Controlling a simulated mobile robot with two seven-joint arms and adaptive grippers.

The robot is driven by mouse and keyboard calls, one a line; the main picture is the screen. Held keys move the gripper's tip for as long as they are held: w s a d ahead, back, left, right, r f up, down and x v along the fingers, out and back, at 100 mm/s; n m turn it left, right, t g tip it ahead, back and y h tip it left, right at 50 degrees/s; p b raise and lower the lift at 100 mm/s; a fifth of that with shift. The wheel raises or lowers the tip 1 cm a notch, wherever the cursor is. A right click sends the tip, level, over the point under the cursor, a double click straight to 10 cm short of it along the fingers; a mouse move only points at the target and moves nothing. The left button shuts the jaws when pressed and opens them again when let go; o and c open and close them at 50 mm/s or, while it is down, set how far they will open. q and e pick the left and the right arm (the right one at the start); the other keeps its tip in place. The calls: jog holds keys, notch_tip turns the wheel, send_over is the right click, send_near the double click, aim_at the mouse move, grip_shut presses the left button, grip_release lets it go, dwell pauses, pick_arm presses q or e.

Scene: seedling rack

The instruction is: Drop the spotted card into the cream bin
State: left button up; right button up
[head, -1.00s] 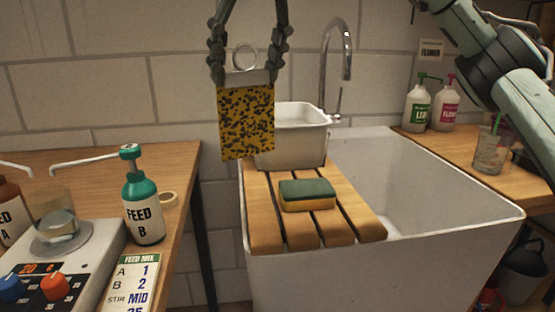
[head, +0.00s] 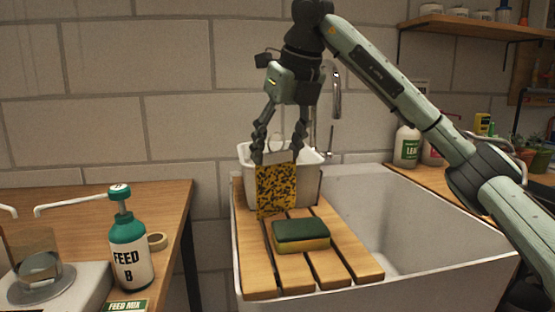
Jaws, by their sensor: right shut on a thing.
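The spotted card (head: 276,192) is yellow with black blotches and has a pale top strip with a ring. My right gripper (head: 279,158) is shut on the card's top strip, and the card hangs upright below it. The cream bin (head: 309,187) is an open tub at the back of the slatted wooden board on the sink. The card covers part of the bin's front wall and its lower edge shows below the bin's base, so it appears in front of the bin, not inside. The bin's interior is mostly hidden. My left gripper is out of view.
A green and yellow sponge (head: 301,236) lies on the slatted board (head: 262,271) in front of the bin. A faucet (head: 336,92) rises behind the bin. The sink basin (head: 390,220) is open at right. A Feed B bottle (head: 129,250) stands on the left bench.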

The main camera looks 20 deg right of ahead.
aim_at(277, 175)
jog(key=shift+f, duration=1.1)
jog(key=shift+f, duration=0.15)
jog(key=o, duration=0.8)
jog(key=shift+c, duration=0.2)
